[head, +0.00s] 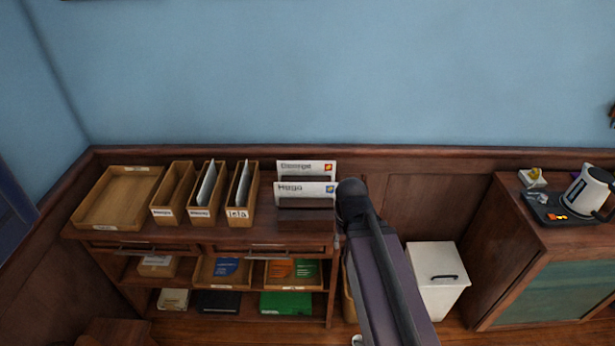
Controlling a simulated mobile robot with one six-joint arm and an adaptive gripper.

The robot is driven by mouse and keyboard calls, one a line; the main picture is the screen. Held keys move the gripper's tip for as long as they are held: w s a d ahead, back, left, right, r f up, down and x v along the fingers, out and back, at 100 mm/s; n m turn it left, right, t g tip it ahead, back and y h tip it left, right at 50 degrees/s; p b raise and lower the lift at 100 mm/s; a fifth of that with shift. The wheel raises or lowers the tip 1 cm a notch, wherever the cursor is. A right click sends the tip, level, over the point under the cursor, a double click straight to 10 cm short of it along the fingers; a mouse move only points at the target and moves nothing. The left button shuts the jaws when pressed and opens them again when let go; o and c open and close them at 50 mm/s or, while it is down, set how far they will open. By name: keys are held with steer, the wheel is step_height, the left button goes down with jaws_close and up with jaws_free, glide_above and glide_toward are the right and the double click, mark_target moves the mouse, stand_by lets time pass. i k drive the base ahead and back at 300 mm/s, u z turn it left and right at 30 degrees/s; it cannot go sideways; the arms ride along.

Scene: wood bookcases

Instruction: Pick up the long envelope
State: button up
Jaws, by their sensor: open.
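Two long white envelopes stand upright in a dark wooden rack (305,214) at the right end of the cabinet top in the head view. The back envelope (300,166) and the front envelope (290,188) each carry printed writing and a small coloured stamp at the right. I cannot tell which one is the task's long envelope. My arm rises from the bottom of the picture, and its dark rounded joint shows just right of the rack. My gripper's fingers do not show.
Left of the rack are narrow labelled wooden boxes (240,214), two holding white papers, and an empty wooden tray (122,198). Drawers and shelves with boxes lie below. A white bin (436,287) stands right of my arm. A kettle (588,190) stands on the right cabinet.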

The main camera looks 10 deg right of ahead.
mark_target(327, 190)
steer(key=z, duration=0.3)
steer(key=k, duration=1.35)
steer(key=u, duration=0.5)
steer(key=i, duration=1)
steer(key=u, duration=0.05)
